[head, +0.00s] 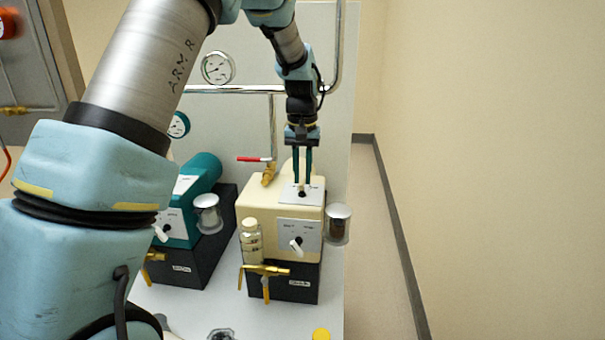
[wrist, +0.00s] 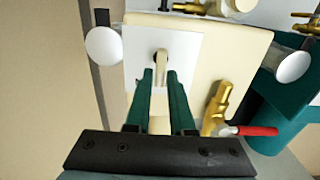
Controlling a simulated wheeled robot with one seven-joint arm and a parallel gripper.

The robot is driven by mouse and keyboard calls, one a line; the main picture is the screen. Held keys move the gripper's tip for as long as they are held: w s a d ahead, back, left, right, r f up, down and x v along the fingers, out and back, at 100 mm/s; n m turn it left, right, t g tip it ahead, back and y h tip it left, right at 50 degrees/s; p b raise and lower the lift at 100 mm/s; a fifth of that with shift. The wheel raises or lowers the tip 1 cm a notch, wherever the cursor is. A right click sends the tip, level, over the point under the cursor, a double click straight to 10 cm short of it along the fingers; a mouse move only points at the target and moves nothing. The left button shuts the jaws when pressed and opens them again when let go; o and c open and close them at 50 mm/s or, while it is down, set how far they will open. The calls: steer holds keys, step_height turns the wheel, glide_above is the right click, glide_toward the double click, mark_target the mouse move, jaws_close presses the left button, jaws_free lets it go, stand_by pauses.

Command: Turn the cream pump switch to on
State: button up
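The cream pump (head: 255,209) stands on a black base in the head view, and its cream top also shows in the wrist view (wrist: 225,70). A pale plate on its top carries a small toggle switch (wrist: 161,67) with a dark root; the plate shows in the head view (head: 287,194). My gripper (head: 302,181) points down just above this plate. In the wrist view, its two green fingers (wrist: 161,77) are apart, with the lever's end in line with the gap between them. I cannot tell whether they touch it. The on and off marks are not readable here.
A teal pump (head: 204,170) stands left of the cream one. A brass valve with a red handle (head: 255,159) rises behind the cream pump. A glass bottle (head: 251,240), a front dial plate (head: 299,238) and a metal-capped jar (head: 338,226) are close around it.

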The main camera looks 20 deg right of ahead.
mark_target(305, 194)
jaws_close()
steer(key=shift+m, duration=0.3)
steer(key=shift+s+d+m, duration=0.1)
steer(key=shift+d+m, duration=0.05)
steer(key=shift+m, duration=1.15)
steer(key=shift+s+d+m, duration=0.1)
steer(key=shift+m, duration=1.2)
steer(key=shift+o, duration=2.2)
jaws_free()
steer(key=shift+r, duration=0.1)
step_height(305, 194, up, 11)
steer(key=b, duration=0.1)
steer(key=shift+b, duration=0.35)
